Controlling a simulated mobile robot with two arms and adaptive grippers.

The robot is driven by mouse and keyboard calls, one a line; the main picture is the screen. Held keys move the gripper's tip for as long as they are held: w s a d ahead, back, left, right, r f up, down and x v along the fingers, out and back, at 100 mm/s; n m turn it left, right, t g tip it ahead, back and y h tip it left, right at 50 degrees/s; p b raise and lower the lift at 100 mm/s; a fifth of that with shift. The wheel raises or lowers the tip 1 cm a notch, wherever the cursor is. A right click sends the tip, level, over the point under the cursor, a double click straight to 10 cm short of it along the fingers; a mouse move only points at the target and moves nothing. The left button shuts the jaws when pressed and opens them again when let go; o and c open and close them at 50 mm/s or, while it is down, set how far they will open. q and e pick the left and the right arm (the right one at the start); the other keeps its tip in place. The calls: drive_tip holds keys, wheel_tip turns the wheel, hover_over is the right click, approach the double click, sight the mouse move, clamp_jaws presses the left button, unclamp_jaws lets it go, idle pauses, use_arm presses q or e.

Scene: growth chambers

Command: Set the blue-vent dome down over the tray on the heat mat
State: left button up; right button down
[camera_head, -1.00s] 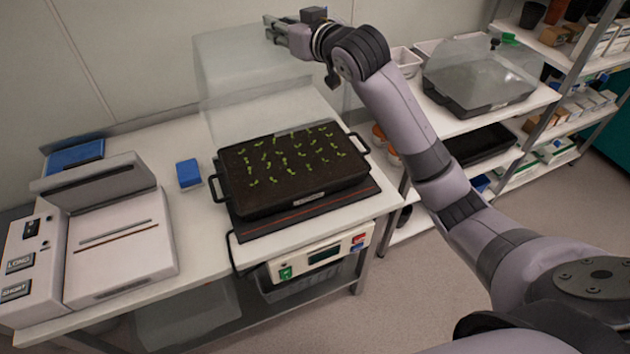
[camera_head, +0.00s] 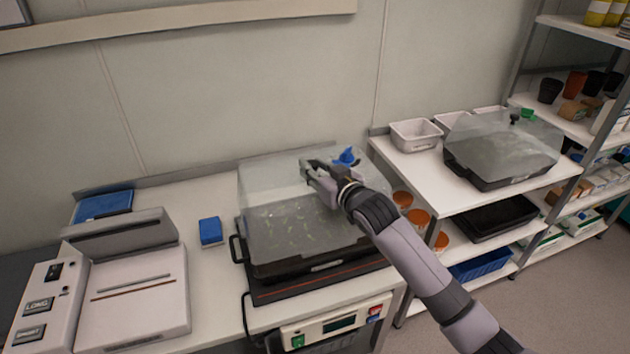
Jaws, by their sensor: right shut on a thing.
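The clear dome (camera_head: 262,180) with a blue vent (camera_head: 347,157) on top is over the black seedling tray (camera_head: 300,266). Its lower edge appears at the tray's rim, but I cannot tell whether it is fully seated. Green seedlings show through it. The tray stands on the dark heat mat (camera_head: 290,290) on the bench. My right gripper (camera_head: 308,172) is at the top of the dome, shut on it; the exact grip point is partly hidden by the fingers. My left gripper is not in view.
A sealer-like machine (camera_head: 130,290) and a blue block (camera_head: 211,231) stand left of the tray. A control box (camera_head: 335,322) is below the bench front. At right, a shelf holds another covered tray (camera_head: 500,150) and white tubs (camera_head: 415,134).

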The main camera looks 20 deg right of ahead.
drive_tip(key=shift+f, duration=2.4)
drive_tip(key=c, duration=1.3)
unclamp_jaws()
drive_tip(key=shift+s+r, duration=0.1)
drive_tip(key=shift+r, duration=0.45)
drive_tip(key=b+v, duration=0.1)
drive_tip(key=v, duration=0.9)
drive_tip(key=shift+s+d+f, duration=0.1)
drive_tip(key=shift+s+f, duration=0.1)
drive_tip(key=shift+s+d+r, duration=0.15)
drive_tip(key=shift+s+r, duration=0.05)
drive_tip(key=shift+s, duration=0.5)
